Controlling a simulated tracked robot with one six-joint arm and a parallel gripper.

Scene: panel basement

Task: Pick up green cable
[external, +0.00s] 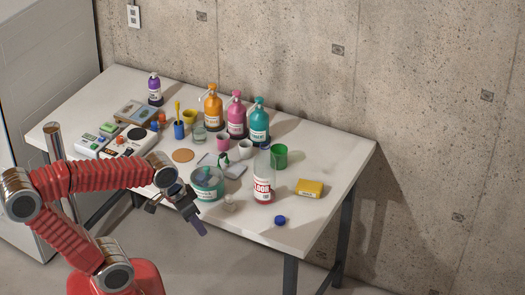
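A small dark green looped thing (223,160) lies near the middle of the table, behind the teal-labelled jar; it may be the green cable, but it is too small to be sure. My gripper (194,220) hangs at the table's front edge, left of and nearer than the jar, pointing down. It is apart from the green thing. The gap between its fingers does not show clearly, and I see nothing held in it.
The teal-labelled jar (207,187) and a clear bottle with a red label (263,182) stand near the front. Orange, pink and teal bottles (237,117) stand behind. A green cup (279,157), yellow box (309,188) and blue cap (280,220) are right. The table's right corner is clear.

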